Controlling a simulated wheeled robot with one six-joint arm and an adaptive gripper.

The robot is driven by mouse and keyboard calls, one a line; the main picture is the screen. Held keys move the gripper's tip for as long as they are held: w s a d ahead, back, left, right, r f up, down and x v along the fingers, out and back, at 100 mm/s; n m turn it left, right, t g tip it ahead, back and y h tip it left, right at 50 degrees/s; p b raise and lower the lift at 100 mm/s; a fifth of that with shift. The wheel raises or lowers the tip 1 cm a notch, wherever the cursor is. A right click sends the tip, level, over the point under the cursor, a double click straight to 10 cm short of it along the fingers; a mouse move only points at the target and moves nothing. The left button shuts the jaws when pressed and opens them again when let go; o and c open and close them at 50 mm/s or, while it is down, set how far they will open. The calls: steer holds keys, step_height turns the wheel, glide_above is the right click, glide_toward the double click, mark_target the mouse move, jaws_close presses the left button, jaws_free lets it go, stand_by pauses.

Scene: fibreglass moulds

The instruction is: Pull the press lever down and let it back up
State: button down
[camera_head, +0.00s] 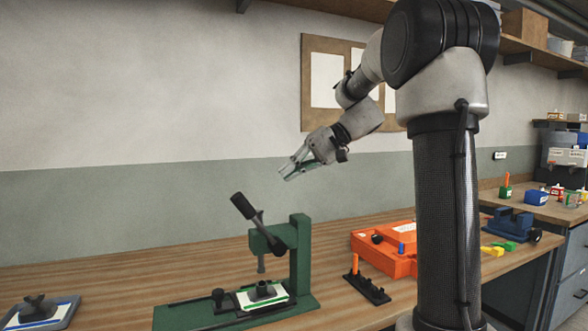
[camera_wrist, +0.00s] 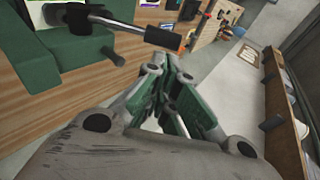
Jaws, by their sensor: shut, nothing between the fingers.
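A green press (camera_head: 299,258) stands on the wooden workbench in the head view. Its lever (camera_head: 248,213), a grey rod with a black grip, tilts up and to the left. Below the ram, a dark piece sits on a white and green plate (camera_head: 262,296) on the press base. My gripper (camera_head: 288,172) is in the air above and to the right of the lever, apart from it. The gripper is shut and empty. In the wrist view the gripper fingers (camera_wrist: 172,85) show in the middle, with the lever (camera_wrist: 150,33) beyond them and the green press body (camera_wrist: 85,62) at upper left.
An orange case (camera_head: 385,262) and a black stand with an orange peg (camera_head: 360,280) are right of the press. A grey tray (camera_head: 40,312) lies at front left. A blue vise (camera_head: 510,222) stands further right. The bench left of the press is mostly clear.

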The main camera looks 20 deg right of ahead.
glide_above(257, 222)
steer(key=w, duration=0.2)
steer(key=f, duration=0.5)
steer(key=shift+s+d+f, duration=0.2)
steer(key=shift+s+d, duration=0.05)
steer(key=shift+d, duration=0.15)
steer(key=shift+a, duration=0.1)
